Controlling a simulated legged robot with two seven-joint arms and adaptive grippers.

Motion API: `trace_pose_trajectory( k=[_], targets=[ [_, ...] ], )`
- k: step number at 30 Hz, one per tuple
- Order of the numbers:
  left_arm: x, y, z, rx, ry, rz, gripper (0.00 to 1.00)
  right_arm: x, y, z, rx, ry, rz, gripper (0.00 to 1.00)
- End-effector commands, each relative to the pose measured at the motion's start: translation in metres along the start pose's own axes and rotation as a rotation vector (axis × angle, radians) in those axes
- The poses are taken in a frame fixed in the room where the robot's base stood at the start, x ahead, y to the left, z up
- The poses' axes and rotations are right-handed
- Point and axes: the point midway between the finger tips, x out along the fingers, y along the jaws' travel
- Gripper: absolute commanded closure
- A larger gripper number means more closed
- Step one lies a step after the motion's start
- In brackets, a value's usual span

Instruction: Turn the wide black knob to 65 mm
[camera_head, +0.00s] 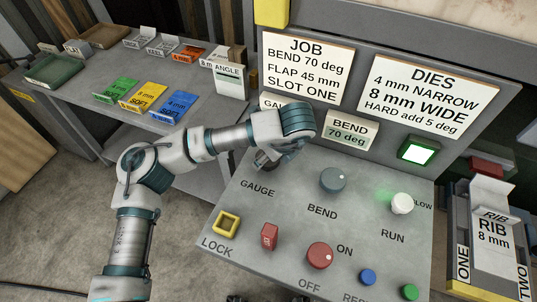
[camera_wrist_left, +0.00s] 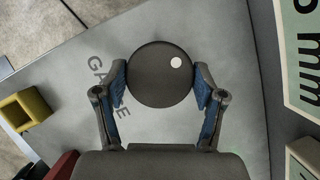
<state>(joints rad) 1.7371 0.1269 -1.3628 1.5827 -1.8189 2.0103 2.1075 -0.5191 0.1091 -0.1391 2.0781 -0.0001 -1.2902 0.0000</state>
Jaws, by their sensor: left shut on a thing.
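The wide black knob (camera_wrist_left: 160,62) is round and dark with a white dot near its upper right edge in the left wrist view. It stands by the GAUGE label on the sloped panel. My left gripper (camera_wrist_left: 160,84) is shut on it, with a blue-padded finger against each side. In the head view my left gripper (camera_head: 271,160) reaches down over the knob and mostly hides it. The gauge readout (camera_head: 272,103) is largely hidden by my arm there. In the left wrist view a cut-off readout (camera_wrist_left: 298,50) ends in "mm"; its full number cannot be read.
The bend readout (camera_head: 351,131) says 70 deg. A green lamp (camera_head: 417,151) is lit.

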Motion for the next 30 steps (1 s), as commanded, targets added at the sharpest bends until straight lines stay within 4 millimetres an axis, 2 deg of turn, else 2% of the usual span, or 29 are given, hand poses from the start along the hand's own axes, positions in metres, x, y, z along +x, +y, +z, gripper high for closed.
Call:
trace_pose_trajectory(
  k=[3, 4, 6, 7, 17, 20, 23, 30],
  targets=[
    [0.003, 0.000, -0.004, 0.008, 0.007, 0.004, 0.65, 0.000, 0.000, 0.000, 0.000, 0.000, 0.000, 0.35],
    [0.003, 0.000, -0.004, 0.008, 0.007, 0.004, 0.28, 0.000, 0.000, 0.000, 0.000, 0.000, 0.000, 0.35],
    [0.003, 0.000, -0.004, 0.008, 0.006, 0.004, 0.10, -0.001, 0.000, -0.001, 0.000, 0.003, 0.000, 0.35],
    [0.003, 0.000, -0.003, 0.008, 0.006, 0.003, 0.06, -0.001, 0.000, -0.001, 0.001, 0.003, 0.000, 0.35],
    [-0.001, 0.000, -0.002, 0.004, 0.002, 0.000, 0.06, -0.003, 0.004, -0.001, -0.003, 0.006, 0.006, 0.35],
    [-0.008, 0.000, -0.001, 0.004, 0.001, -0.001, 0.06, -0.003, 0.003, 0.000, -0.002, 0.007, 0.005, 0.35],
    [-0.025, -0.001, -0.001, 0.004, -0.002, -0.003, 0.06, -0.003, 0.002, 0.000, -0.002, 0.007, 0.005, 0.35],
    [-0.079, -0.002, -0.002, 0.003, -0.002, -0.002, 0.06, -0.003, 0.002, 0.000, -0.001, 0.006, 0.004, 0.35]
  ],
)
